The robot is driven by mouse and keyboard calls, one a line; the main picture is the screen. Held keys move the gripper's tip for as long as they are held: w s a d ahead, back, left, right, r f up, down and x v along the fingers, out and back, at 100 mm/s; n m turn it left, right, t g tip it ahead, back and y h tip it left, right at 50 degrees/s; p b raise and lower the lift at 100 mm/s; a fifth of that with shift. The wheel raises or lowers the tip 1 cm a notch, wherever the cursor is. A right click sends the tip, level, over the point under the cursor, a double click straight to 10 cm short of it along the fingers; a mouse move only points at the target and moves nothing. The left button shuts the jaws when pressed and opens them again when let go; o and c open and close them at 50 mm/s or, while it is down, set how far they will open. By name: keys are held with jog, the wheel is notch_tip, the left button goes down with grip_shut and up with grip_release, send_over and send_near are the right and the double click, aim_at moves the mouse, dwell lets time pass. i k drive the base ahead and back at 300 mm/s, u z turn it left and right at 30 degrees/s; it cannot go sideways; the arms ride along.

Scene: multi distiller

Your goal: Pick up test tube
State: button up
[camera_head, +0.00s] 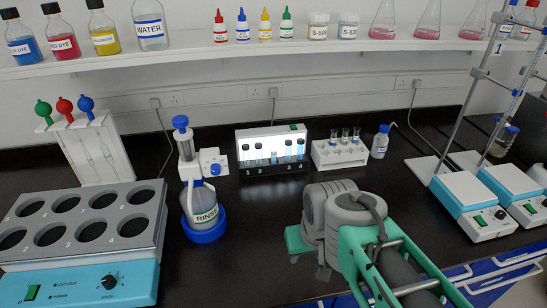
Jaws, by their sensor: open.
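Three small test tubes (345,136) stand upright in a white rack (340,160) at the back middle of the bench. Left of it, a lit white stand (242,137) holds several small vials with dark caps and a clear tube (274,158), with numbers along its front. My gripper (300,246) is at the lower middle, nearer to me than both racks and apart from them. It is open. My grey wrist hides most of it, and its fingertips are not clear. I see nothing held.
A rinse bottle (202,204) stands at left, beside a block with several round holes (83,230). A small blue-capped bottle (380,142) stands right of the rack. Hotplates with upright rods (471,200) are at right. A shelf (290,46) of bottles and flasks runs above. Bench between my gripper and racks is clear.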

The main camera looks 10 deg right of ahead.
aim_at(274, 145)
jog(key=z, duration=0.15)
jog(key=k, duration=1.5)
jog(key=u, duration=1.15)
jog(key=i, duration=1.5)
